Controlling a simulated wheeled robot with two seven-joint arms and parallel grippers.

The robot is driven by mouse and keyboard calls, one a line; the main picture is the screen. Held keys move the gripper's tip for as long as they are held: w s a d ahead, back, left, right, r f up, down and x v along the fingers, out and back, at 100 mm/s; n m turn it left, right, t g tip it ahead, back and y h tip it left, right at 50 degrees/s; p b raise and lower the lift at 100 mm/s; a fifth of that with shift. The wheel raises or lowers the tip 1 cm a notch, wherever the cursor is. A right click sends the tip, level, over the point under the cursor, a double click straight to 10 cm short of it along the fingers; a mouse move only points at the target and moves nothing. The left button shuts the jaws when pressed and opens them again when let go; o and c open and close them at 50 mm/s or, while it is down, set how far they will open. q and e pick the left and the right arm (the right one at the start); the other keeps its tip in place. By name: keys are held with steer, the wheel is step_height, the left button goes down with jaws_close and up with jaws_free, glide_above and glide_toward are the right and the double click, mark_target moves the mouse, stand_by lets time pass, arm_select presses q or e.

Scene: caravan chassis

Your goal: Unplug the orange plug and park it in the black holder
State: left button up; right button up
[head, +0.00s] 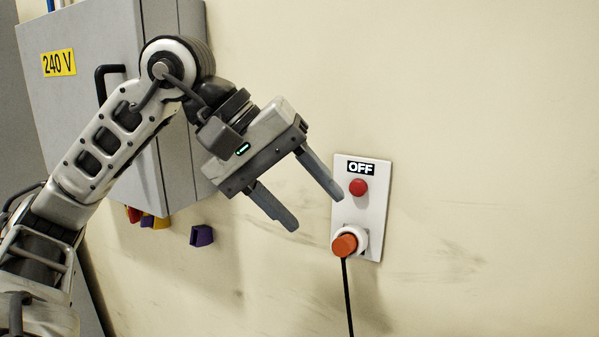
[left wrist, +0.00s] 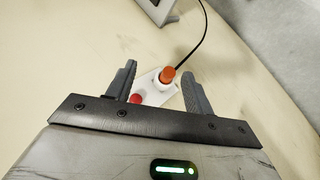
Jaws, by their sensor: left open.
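The orange plug (head: 344,244) sits in the white round socket (head: 361,236) on a white wall plate (head: 374,210), with a black cable hanging down from it. In the left wrist view the plug (left wrist: 168,75) shows between the fingers, beyond them. My left gripper (head: 314,211) is open and empty, up and to the left of the plug, and does not appear to touch it. A dark grey object (left wrist: 170,18) is cut off at the top of the left wrist view; I cannot tell if it is the black holder. No black holder shows in the head view. My right gripper is out of view.
The plate has a red button (head: 358,187) under an OFF label (head: 361,168). A grey cabinet (head: 90,110) marked 240 V (head: 59,63) stands at left behind my left arm. A purple connector (head: 202,235) is below it. The wall right of the plate is bare.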

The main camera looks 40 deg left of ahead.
mark_target(339, 244)
arm_select(q)
steer(key=a+r+t+y, duration=0.1)
steer(key=a+y, duration=0.1)
steer(key=a, duration=0.2)
steer(key=x, duration=1.4)
steer(key=shift+w+b, duration=0.1)
steer(key=shift+b, duration=0.2)
steer(key=shift+w+d+f, duration=0.1)
steer(key=shift+w+f, duration=0.25)
steer(key=shift+f, duration=0.05)
steer(key=c, duration=1.1)
steer(key=shift+s+d+r+b, duration=0.2)
steer(key=shift+s+r, duration=0.15)
steer(key=shift+s, duration=0.6)
steer(key=shift+s+d+r+b, duration=0.15)
steer(key=shift+s+d+r, duration=0.15)
steer(key=shift+s, duration=0.6)
steer(key=shift+s+d+r+b, duration=0.15)
steer(key=shift+s+r, duration=0.3)
steer(key=shift+s, duration=0.5)
steer(key=shift+f, duration=0.1)
